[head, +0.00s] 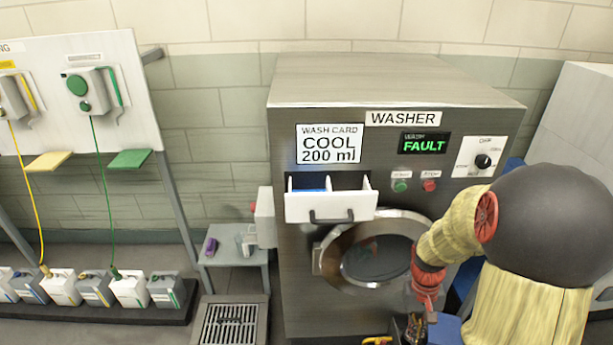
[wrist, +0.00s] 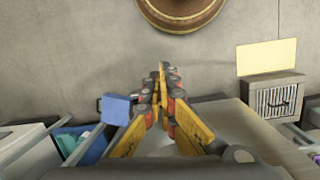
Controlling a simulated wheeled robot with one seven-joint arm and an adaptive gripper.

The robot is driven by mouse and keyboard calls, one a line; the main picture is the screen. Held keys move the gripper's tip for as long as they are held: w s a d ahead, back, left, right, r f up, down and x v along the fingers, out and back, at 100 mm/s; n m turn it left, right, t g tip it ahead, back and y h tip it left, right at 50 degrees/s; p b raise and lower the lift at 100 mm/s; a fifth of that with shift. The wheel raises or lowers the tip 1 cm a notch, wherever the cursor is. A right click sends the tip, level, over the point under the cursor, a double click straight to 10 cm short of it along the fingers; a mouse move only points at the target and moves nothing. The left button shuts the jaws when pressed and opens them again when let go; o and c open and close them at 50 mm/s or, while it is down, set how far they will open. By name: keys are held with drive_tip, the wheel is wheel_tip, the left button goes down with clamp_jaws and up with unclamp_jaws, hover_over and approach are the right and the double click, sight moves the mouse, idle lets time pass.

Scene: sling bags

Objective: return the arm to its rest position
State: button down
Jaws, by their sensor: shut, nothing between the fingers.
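My gripper (wrist: 161,75) is shut and empty in the wrist view, its yellow and black fingers together and pointing toward a grey wall. In the head view my arm reaches down on the right, in front of the washer (head: 290,180). The tips of my gripper (head: 378,341) show only partly at the bottom edge there. The arm covers part of the washer's lower right. The fingers touch nothing that I can see.
The washer's drawer (head: 330,207) is pulled out, above the round door (head: 375,258). The display (head: 425,144) reads FAULT. A small side table (head: 233,247) and floor grate (head: 232,322) stand left. Several jugs (head: 95,290) line a low shelf. A cabinet (wrist: 274,98) stands right in the wrist view.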

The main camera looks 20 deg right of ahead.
drive_tip(key=s+a+r+n+t, duration=0.2)
drive_tip(key=a+r+t, duration=0.2)
drive_tip(key=a+r, duration=0.6)
drive_tip(key=s+a+r+n+t+p, duration=0.1)
drive_tip(key=s+a+r+n+t, duration=0.1)
drive_tip(key=a+r, duration=0.9)
wheel_tip(320, 180, up, 6)
drive_tip(key=shift+t, duration=0.9)
drive_tip(key=shift+d, duration=0.1)
